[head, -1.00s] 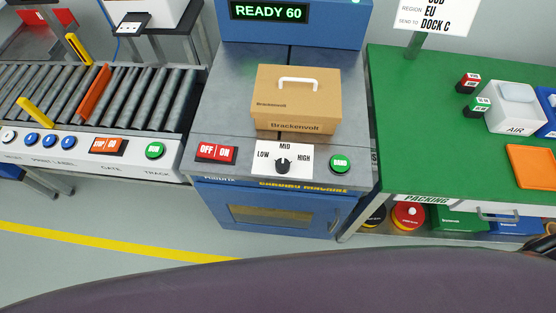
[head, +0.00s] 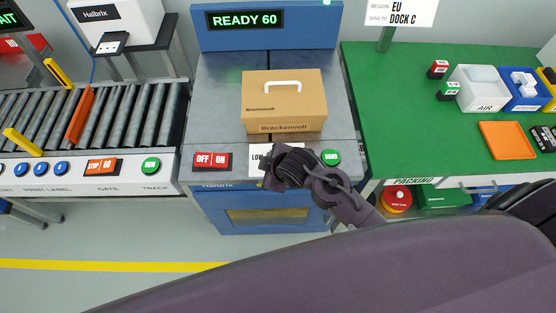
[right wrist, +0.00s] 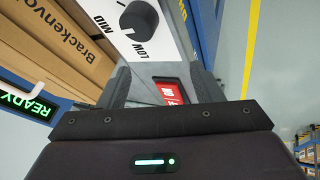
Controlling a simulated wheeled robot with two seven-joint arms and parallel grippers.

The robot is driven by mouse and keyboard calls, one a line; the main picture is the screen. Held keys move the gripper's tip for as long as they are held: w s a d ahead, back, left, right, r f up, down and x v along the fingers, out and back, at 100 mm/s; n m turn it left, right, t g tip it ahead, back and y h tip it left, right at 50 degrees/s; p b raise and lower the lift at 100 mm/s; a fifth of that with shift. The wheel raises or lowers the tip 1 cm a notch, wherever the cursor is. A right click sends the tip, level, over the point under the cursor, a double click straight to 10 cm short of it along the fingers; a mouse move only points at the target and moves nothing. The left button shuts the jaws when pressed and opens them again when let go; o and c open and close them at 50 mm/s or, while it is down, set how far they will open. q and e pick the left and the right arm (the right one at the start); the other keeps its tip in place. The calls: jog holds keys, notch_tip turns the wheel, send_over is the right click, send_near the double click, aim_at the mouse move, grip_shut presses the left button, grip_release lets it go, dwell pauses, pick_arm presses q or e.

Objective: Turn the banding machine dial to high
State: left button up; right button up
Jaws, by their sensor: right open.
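The banding machine (head: 212,110) has a white dial plate (head: 257,157) on its front edge. In the head view my right gripper (head: 272,180) covers the dial and most of the labels; part of LOW shows. In the right wrist view the round black dial (right wrist: 138,19) sits on the plate with MID and LOW readable near it; HIGH is out of sight. My left gripper is not in view.
A cardboard box (head: 284,103) with a white handle stands on the machine, behind the dial. The red OFF/ON switch (head: 211,162) is left of the plate, the green BAND button (head: 331,157) right. A roller conveyor (head: 130,117) lies left, a green packing table (head: 400,120) right.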

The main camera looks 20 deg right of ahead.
jog(key=w+a+r+n+y, duration=0.25)
jog(key=a+n, duration=0.25)
jog(key=n, duration=0.4)
jog(key=w+a+r+n+y, duration=0.25)
jog(key=a+n, duration=0.25)
jog(key=n, duration=0.4)
jog(key=s+d+f+n+g+h+p, duration=0.1)
jog(key=d+n+g+h, duration=0.15)
jog(key=d+n, duration=0.7)
jog(key=s+d+f+n+g+h, duration=0.1)
jog(key=s+d+n+g, duration=0.15)
jog(key=d+n, duration=0.7)
jog(key=shift+n, duration=0.9)
jog(key=a+f, duration=0.1)
jog(key=f, duration=0.1)
jog(key=w+a+f+p, duration=0.1)
jog(key=a+f, duration=0.2)
jog(key=f, duration=0.2)
jog(key=shift+w+a+f+p, duration=0.1)
jog(key=shift+w+a+p, duration=0.15)
jog(key=shift+a+p, duration=0.15)
jog(key=c, duration=1)
